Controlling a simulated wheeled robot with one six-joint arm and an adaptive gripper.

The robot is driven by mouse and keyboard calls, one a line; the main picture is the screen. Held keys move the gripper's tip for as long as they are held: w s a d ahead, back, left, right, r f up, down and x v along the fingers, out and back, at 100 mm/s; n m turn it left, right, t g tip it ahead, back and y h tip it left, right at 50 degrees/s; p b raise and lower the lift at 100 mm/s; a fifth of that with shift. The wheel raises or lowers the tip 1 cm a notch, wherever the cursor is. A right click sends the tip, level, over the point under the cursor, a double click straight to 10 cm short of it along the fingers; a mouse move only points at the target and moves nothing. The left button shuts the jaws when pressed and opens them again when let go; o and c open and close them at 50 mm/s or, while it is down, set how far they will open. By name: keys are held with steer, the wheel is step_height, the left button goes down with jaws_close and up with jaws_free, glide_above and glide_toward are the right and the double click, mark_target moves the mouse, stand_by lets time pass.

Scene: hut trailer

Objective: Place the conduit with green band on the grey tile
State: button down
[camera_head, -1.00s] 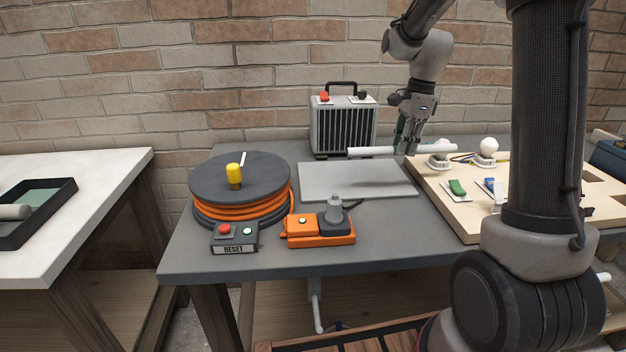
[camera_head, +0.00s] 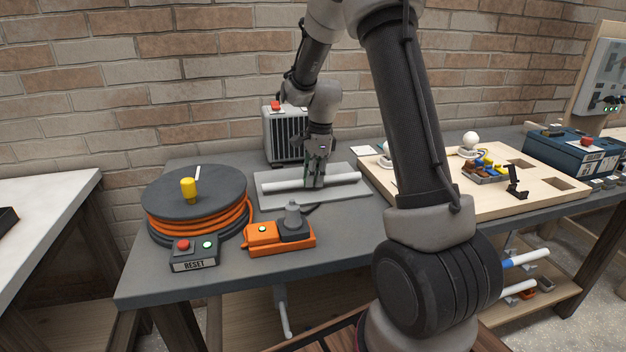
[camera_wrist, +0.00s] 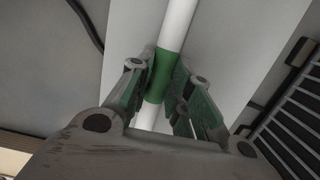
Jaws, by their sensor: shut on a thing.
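The conduit (camera_head: 345,178) is a white tube lying level over the grey tile (camera_head: 270,201). In the wrist view its green band (camera_wrist: 165,72) sits between the fingers of my gripper (camera_wrist: 155,95). My gripper (camera_head: 314,184) is shut on the conduit at the band, pointing down over the tile. In the head view the fingers hide the band. The tile (camera_wrist: 232,40) also shows beneath the conduit in the wrist view. The conduit is on or just above the tile; I cannot tell whether it touches.
A cable reel (camera_head: 195,190) stands left of the tile, with a RESET box (camera_head: 194,254) and an orange device (camera_head: 262,238) in front. A grey heater (camera_head: 284,140) stands behind. A wooden board (camera_head: 490,205) with bulb and parts lies right. Other conduits (camera_head: 524,259) lie below the table.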

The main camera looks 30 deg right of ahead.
steer(key=shift+f, duration=0.45)
steer(key=shift+f, duration=0.15)
steer(key=c, duration=1.3)
jaws_free()
